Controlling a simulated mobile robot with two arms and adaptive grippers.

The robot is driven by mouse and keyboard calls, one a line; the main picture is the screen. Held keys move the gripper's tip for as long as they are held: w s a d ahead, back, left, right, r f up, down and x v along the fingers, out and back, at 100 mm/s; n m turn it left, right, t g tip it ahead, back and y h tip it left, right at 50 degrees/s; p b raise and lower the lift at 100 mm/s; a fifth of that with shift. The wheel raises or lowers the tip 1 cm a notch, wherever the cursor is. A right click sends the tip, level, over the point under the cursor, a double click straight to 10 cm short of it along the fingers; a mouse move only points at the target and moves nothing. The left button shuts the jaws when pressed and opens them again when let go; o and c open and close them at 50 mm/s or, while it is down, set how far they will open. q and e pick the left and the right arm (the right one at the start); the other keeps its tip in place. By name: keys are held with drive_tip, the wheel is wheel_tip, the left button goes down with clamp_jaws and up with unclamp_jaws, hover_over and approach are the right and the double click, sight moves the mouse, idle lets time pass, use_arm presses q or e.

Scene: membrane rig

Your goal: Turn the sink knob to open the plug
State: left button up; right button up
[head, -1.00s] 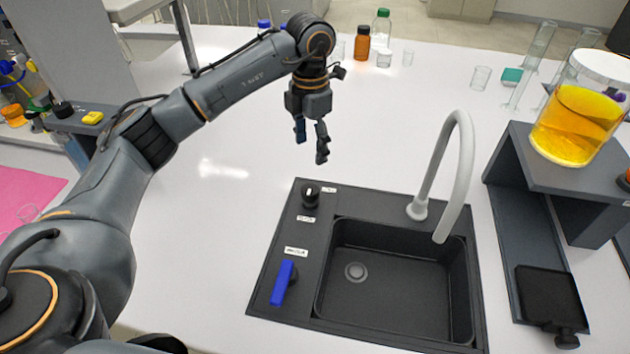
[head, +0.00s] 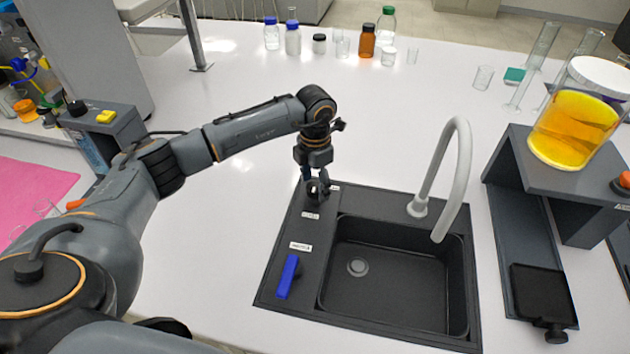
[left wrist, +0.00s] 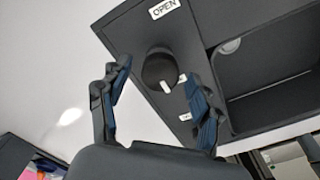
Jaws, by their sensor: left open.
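The black round sink knob (head: 313,188) sits at the back left corner of the dark sink panel (head: 300,270). It also shows in the left wrist view (left wrist: 160,70), with a white mark on it and an "OPEN" label beside it. My left gripper (head: 317,187) is open and points down at the knob. In the left wrist view its two fingers (left wrist: 158,92) stand on either side of the knob, apart from it. The plug (head: 357,267) is a round grey disc in the basin floor. My right gripper is not in view.
A curved grey faucet (head: 455,180) rises behind the basin. A dark stand (head: 560,165) holding a yellow-filled vessel (head: 573,125) is at the right. Several bottles stand at the back. The table left of the sink is clear.

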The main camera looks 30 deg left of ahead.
use_arm(q)
drive_tip(key=c, duration=1.2)
drive_tip(key=shift+o, duration=0.2)
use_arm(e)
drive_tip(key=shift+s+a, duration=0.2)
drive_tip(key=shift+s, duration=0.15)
